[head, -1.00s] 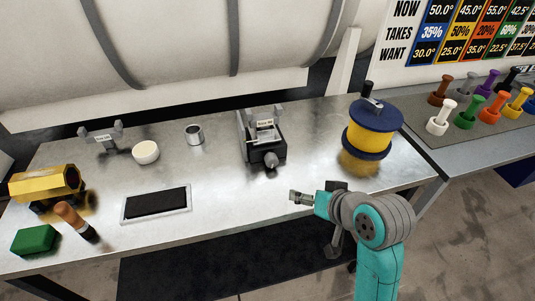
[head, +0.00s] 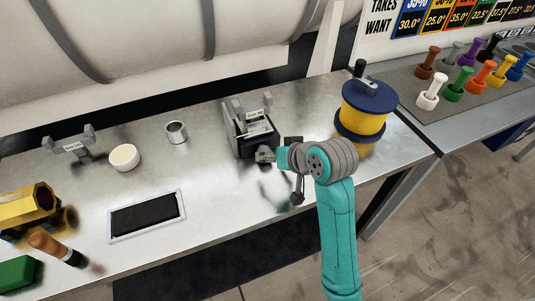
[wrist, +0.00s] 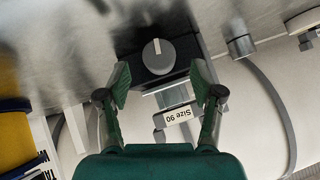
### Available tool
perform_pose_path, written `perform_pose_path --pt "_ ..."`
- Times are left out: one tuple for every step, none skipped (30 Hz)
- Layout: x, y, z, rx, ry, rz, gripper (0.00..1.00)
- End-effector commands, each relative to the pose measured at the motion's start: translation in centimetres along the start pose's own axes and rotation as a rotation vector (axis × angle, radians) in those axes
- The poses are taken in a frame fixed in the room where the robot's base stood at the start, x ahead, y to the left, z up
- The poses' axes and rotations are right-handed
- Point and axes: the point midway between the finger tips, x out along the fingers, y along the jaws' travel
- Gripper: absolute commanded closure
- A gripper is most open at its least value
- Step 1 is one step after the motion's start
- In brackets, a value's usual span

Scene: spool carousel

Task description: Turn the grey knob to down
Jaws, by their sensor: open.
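The grey knob (wrist: 158,57) is round and sits on the dark box of a fixture (wrist: 183,55). A pale line on the knob points to the top of the wrist picture, away from the upside-down "Size 90" label (wrist: 179,115). My gripper (wrist: 162,78) is open and empty, its fingers to the left and right of the box, with the knob above the space between the tips. In the head view the fixture (head: 240,138) stands mid-table, and my gripper (head: 266,155) is at its front, hiding the knob.
A yellow and blue spool (head: 362,112) stands right of my arm. A metal cup (head: 176,133), a white bowl (head: 125,158) and a black-topped tray (head: 146,215) lie left. Coloured pegs (head: 455,92) stand on the right bench.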

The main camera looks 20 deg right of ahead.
Motion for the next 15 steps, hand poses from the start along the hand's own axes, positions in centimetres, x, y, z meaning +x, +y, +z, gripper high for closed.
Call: perform_pose_path --pt "0.8 0.0 0.1 0.0 -0.002 0.0 0.34" --pt "1.2 0.0 0.1 0.0 -0.003 0.001 0.34" --pt "1.8 0.0 0.0 0.001 -0.001 0.001 0.34" --pt "2.1 0.0 0.0 0.0 -0.001 0.001 0.34" --pt "2.4 0.0 0.1 0.001 -0.002 0.001 0.34" --pt "2.7 0.0 0.0 0.0 -0.001 0.001 0.34" --pt "2.9 0.0 0.0 0.0 0.0 0.001 0.34" --pt "3.1 0.0 0.0 0.0 0.0 0.0 0.34" --pt "3.3 0.0 0.0 0.0 0.0 0.0 0.34" --pt "3.4 0.0 0.0 0.0 0.0 0.0 0.34" --pt "3.5 0.0 0.0 0.0 0.0 0.001 0.34" --pt "3.5 0.0 0.0 0.0 0.0 0.001 0.34" --pt "3.5 0.0 0.0 0.0 0.0 0.001 0.34" --pt "3.5 0.0 0.0 0.0 0.0 0.001 0.34" --pt "3.5 0.0 0.0 0.0 0.0 0.001 0.34"
